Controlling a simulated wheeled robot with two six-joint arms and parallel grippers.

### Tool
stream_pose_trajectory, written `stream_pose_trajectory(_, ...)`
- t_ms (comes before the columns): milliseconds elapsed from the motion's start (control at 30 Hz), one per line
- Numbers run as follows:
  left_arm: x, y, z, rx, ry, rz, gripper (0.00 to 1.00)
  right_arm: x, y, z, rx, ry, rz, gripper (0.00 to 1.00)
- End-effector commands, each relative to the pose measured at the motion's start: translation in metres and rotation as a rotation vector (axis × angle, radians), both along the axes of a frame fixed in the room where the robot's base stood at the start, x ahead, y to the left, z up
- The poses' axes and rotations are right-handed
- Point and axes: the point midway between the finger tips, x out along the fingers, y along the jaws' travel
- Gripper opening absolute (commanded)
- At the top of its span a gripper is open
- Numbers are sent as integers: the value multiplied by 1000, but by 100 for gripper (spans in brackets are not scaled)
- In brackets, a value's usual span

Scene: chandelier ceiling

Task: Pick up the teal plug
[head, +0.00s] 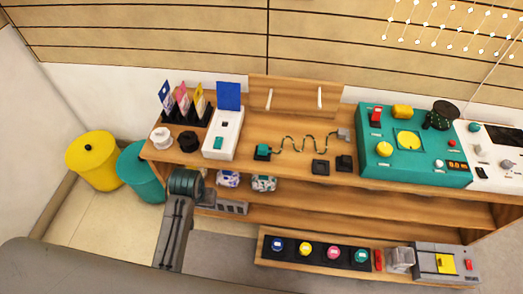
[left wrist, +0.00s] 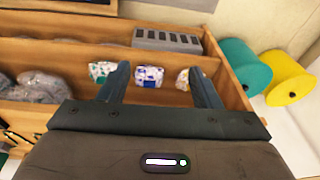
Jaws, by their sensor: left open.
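The teal plug (head: 262,152) sits on the wooden bench top, left of the middle in the head view. A dark, wavy cord (head: 300,145) runs from it to a grey connector (head: 343,134) on the right. My left gripper (head: 207,198) is below and left of the plug, in front of the bench's front edge and clear of the plug. In the left wrist view my left gripper (left wrist: 160,80) is open, its two fingers spread apart with nothing held between them. I cannot make out the plug in that view. My right gripper is not in view.
Patterned bundles (head: 264,183) and a grey slotted block (head: 233,207) sit on the shelf below. A white device (head: 222,137) stands left of the plug, black sockets (head: 320,167) right, and a teal console (head: 377,166) further right. Yellow (head: 90,162) and teal bins (head: 138,173) stand left.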

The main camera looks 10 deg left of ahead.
Motion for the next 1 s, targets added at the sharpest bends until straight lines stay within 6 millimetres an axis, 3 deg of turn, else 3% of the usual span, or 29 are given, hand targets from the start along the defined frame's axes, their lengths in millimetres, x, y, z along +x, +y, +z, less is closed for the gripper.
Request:
stream_pose_trajectory(33, 22, -8, 1, -11, 7, 7, 58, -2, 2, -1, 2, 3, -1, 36)
stream_pose_trajectory(267, 120, -56, 13, -54, 82, 16, 58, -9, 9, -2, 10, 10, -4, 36)
stream_pose_trajectory(400, 176, -94, 35, -67, 126, -5, 58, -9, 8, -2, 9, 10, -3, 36)
stream_pose_trajectory(500, 207, -118, 55, -66, 153, -24, 58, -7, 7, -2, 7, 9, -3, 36)
stream_pose_trajectory(600, 228, -137, 73, -63, 173, -42, 58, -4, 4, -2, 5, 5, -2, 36)
stream_pose_trajectory(767, 243, -153, 88, -54, 193, -57, 58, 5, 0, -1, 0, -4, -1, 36)
stream_pose_trajectory(867, 245, -155, 84, -52, 197, -61, 58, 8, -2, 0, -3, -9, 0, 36)
stream_pose_trajectory(1000, 244, -155, 61, -51, 199, -61, 58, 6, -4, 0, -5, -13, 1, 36)
